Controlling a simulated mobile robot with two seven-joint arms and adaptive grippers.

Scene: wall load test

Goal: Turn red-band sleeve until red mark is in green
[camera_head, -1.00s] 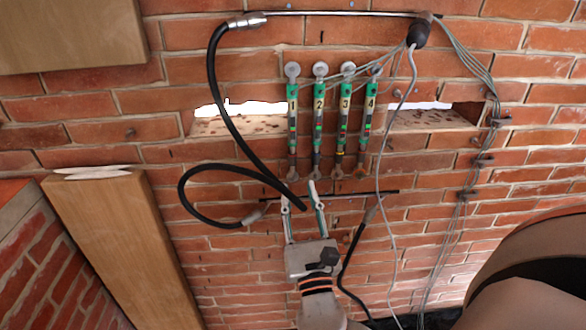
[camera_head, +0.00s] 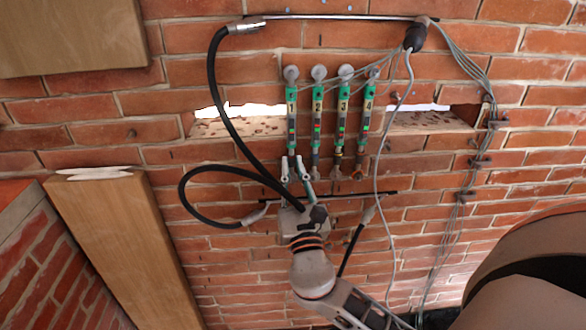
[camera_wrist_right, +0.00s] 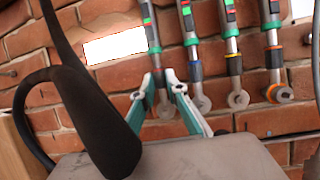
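Several numbered tubes with green bodies hang side by side on the brick wall: tube 1 (camera_head: 292,108), tube 2 (camera_head: 318,105), tube 3 (camera_head: 344,105) and tube 4 (camera_head: 369,105). They carry small green and red marks. I cannot make out a red band clearly. My right gripper (camera_head: 293,158) is open, its fingertips (camera_wrist_right: 159,76) on either side of tube 1's lower part (camera_wrist_right: 154,52). Contact cannot be told. My left gripper is not in view.
A thick black hose (camera_head: 213,75) loops close to my right gripper and crosses the right wrist view (camera_wrist_right: 90,105). Grey cables (camera_head: 462,55) hang at the right. A bright slot (camera_head: 240,109) runs behind the tubes. A wooden post (camera_head: 120,240) stands at the left.

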